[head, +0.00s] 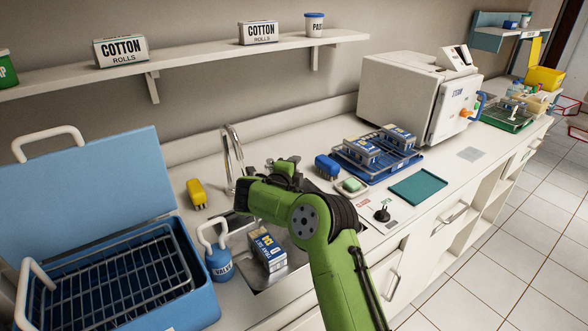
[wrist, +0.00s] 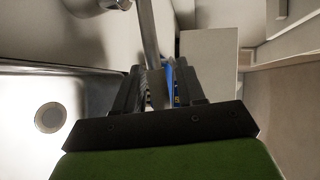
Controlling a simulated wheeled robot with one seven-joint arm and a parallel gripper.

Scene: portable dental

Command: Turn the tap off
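The tap (head: 230,155) is a tall curved chrome spout behind the sink in the head view. Its base and handle are hidden behind my arm there. In the wrist view a metal bar of the tap (wrist: 149,40) runs down from the top edge into the gap between my fingers. My gripper (wrist: 158,88) is open around this bar, with a gap showing at its right; I cannot tell whether the left finger touches it. The bar's lower end is hidden by my gripper. Whether water runs is not visible.
The steel sink (wrist: 85,88) with its round drain lies left of my gripper. A yellow item (head: 197,193), a blue item (head: 327,166) and a soap dish (head: 352,187) are nearby.

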